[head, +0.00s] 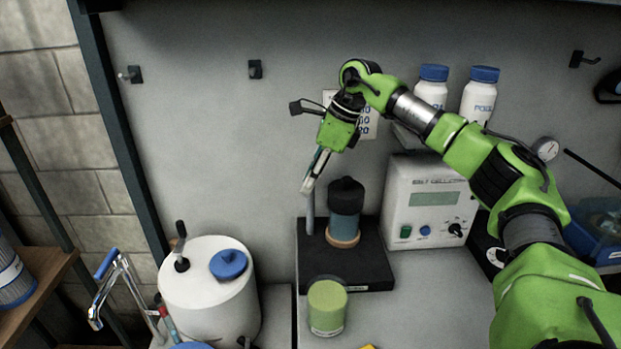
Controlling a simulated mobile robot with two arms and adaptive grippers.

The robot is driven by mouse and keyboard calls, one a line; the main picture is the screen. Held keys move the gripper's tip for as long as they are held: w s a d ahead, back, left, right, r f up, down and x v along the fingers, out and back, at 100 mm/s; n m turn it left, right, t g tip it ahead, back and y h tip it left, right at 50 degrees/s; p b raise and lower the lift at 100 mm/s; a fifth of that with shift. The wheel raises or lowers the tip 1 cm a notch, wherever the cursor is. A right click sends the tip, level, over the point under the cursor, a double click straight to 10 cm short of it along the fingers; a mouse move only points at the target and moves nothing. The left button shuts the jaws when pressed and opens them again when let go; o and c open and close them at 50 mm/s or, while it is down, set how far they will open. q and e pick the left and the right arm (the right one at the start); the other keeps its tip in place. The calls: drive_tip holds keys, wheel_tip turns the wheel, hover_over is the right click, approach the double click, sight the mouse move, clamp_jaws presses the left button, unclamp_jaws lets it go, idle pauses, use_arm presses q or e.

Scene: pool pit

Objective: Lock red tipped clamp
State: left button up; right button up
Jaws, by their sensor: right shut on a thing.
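A small red-tipped part (163,312) shows low at the left, beside the white drum. It is small and partly hidden, so I cannot tell whether it is the clamp or whether it is locked. My right gripper (309,182) points down and left, high above the black stand and far up and right of the red-tipped part. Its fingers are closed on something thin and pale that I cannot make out. The fingertips appear near the top of the stand's grey rod (310,213); contact is unclear. My left gripper is out of view.
A blue-handled metal tool (107,263) stands left of the white drum (207,297). The black stand (346,274) bears a black-capped blue container (345,222). A white meter box (430,180) and blue-capped bottles (430,92) stand right.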

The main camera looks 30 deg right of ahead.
drive_tip(key=m, duration=0.1)
drive_tip(key=w+a+m+t, duration=0.1)
drive_tip(key=m, duration=0.1)
drive_tip(key=shift+h, duration=0.4)
drive_tip(key=shift+w+a+r+m+h+b, duration=0.15)
drive_tip(key=shift+w+m+h, duration=0.7)
drive_tip(key=shift+m, duration=1.3)
drive_tip(key=shift+w+a+f+m+h+b, duration=0.1)
drive_tip(key=shift+w+m+h, duration=0.7)
drive_tip(key=shift+m, duration=1.3)
drive_tip(key=shift+w+a+r+m+h+b, duration=0.15)
drive_tip(key=shift+w+m+h, duration=0.7)
drive_tip(key=shift+m, duration=1.3)
drive_tip(key=shift+d, duration=0.1)
drive_tip(key=o, duration=1.1)
drive_tip(key=shift+w+f, duration=0.1)
drive_tip(key=shift+f, duration=0.05)
drive_tip(key=v, duration=1.2)
